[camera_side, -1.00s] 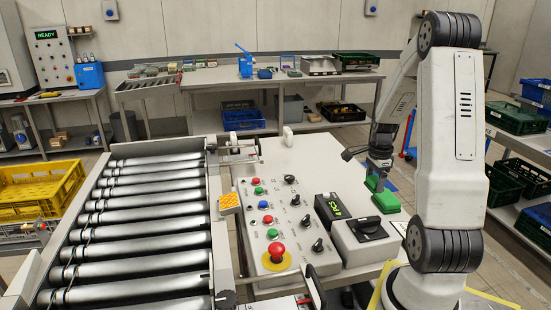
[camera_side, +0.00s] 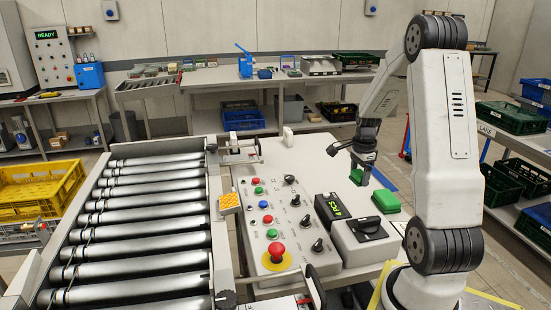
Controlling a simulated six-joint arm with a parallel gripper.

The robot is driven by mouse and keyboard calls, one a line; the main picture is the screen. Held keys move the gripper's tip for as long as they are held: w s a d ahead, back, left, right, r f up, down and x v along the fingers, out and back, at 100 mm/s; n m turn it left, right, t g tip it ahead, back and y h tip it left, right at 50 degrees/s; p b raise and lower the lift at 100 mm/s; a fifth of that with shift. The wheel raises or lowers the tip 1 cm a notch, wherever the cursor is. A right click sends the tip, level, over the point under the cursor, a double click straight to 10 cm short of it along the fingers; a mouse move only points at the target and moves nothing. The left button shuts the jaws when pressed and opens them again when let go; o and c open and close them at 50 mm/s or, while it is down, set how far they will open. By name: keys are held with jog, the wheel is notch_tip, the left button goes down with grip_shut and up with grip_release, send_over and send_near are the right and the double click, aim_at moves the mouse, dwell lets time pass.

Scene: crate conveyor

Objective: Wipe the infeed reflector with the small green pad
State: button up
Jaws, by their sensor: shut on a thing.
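My gripper (camera_side: 361,168) is shut on the small green pad (camera_side: 356,177) and holds it above the right part of the table, behind the number display. The gripper hides part of the pad. A larger green block (camera_side: 386,201) lies on the table just right of and below the gripper in the picture. An orange-yellow reflector (camera_side: 229,201) sits at the right side rail of the roller conveyor, well to the left of my gripper and apart from the pad.
The roller conveyor (camera_side: 146,205) fills the left. A control panel (camera_side: 271,217) with several buttons and knobs lies between reflector and gripper.

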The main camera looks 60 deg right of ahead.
jog(key=w+a+r+n, duration=0.15)
jog(key=w+a, duration=0.25)
jog(key=w, duration=0.4)
jog(key=w+a+r+n, duration=0.1)
jog(key=w+a+n, duration=0.1)
jog(key=w+a, duration=0.5)
jog(key=w+a+r+n, duration=0.1)
jog(key=w+a+n, duration=0.1)
jog(key=w, duration=0.8)
jog(key=w+a+r+n, duration=0.1)
jog(key=w+a+n, duration=0.1)
jog(key=w+a, duration=0.4)
jog(key=a, duration=0.3)
jog(key=shift+w+a+r, duration=0.35)
jog(key=shift+f+n, duration=0.1)
jog(key=shift+n, duration=0.15)
